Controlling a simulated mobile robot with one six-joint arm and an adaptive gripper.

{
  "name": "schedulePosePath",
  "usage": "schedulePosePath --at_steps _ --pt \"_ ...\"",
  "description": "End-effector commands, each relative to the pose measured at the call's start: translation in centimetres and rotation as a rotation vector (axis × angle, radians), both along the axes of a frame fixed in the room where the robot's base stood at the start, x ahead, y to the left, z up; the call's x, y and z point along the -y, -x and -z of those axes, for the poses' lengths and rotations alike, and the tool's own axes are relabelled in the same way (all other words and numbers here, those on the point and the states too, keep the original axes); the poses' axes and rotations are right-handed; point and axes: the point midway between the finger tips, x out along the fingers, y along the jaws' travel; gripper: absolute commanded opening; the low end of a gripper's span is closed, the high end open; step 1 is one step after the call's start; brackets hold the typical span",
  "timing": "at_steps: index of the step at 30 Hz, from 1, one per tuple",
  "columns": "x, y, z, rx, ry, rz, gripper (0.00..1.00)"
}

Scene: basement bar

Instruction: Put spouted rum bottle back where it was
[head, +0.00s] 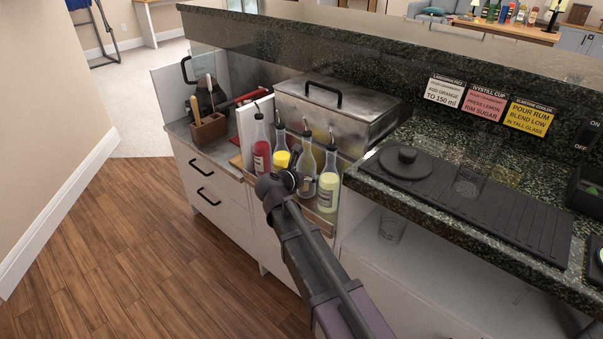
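Several clear bottles with metal pour spouts stand close together in a row at the front of the low counter. A third bottle (306,165) is partly covered by my gripper. The rightmost bottle (328,182) has a pale yellow label. I cannot read which one is rum. My gripper (291,181) is at the middle bottles. Its fingers are too hidden to show whether they grip anything.
A lidded steel box (335,108) stands behind the bottles. A wooden utensil holder (208,130) is to the left. A black bar mat (465,205) with a clear glass (468,182) lies on the raised granite counter. Another glass (392,226) stands on the shelf below. The floor at left is clear.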

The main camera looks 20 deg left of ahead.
Motion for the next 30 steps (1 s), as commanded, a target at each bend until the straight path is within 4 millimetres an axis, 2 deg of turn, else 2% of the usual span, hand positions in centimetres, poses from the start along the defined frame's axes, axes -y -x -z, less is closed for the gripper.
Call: schedulePosePath --at_steps 17,23,30 --pt "0.1 0.0 -0.4 0.0 0.0 0.001 1.0" --pt "-0.3 1.8 -1.3 0.0 0.0 0.0 1.0" --pt "-1.0 5.2 -2.9 0.0 0.0 -0.001 1.0"
